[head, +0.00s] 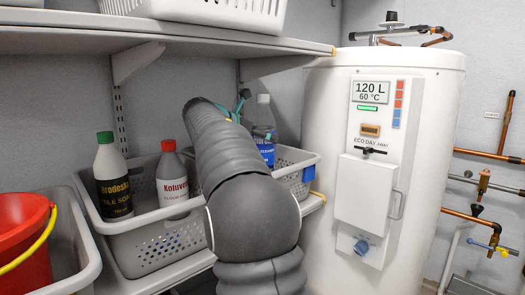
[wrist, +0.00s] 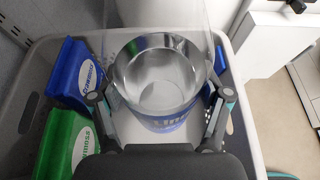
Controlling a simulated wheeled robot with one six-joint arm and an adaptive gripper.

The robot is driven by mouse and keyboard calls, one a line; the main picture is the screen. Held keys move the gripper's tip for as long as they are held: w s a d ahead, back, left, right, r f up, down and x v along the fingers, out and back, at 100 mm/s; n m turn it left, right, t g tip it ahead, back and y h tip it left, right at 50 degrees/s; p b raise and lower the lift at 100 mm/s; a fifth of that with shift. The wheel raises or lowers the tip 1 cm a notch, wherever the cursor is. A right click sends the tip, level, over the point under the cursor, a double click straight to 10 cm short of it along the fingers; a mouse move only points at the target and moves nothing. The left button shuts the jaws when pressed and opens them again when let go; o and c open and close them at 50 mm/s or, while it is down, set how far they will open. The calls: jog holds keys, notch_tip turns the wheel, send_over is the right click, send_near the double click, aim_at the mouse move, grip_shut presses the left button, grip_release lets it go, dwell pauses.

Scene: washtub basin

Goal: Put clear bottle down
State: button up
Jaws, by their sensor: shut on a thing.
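The clear bottle (head: 265,122) has a white cap and a blue label. In the head view it stands out behind my arm, at the right end of the shelf basket. My gripper (wrist: 158,104) is shut on the clear bottle (wrist: 160,75), with one finger on each side. In the wrist view the bottle is over or in the light grey basket (wrist: 38,45). I cannot tell whether its base touches the basket floor. In the head view my arm hides most of the gripper and part of the bottle.
A white water heater (head: 325,125) stands close on the right.

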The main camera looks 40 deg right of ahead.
aim_at(263, 148)
jog(key=shift+s+f+b, duration=0.1)
jog(key=shift+f+b, duration=0.3)
jog(key=shift+f, duration=1.05)
jog(key=shift+f, duration=0.6)
jog(key=o, duration=1.7)
jog(key=shift+f, duration=0.1)
jog(key=shift+r, duration=0.3)
jog(key=w+p+v, duration=0.1)
jog(key=v, duration=1.1)
jog(key=shift+s+r, duration=0.4)
jog(key=shift+s, duration=0.05)
jog(key=shift+d, duration=0.1)
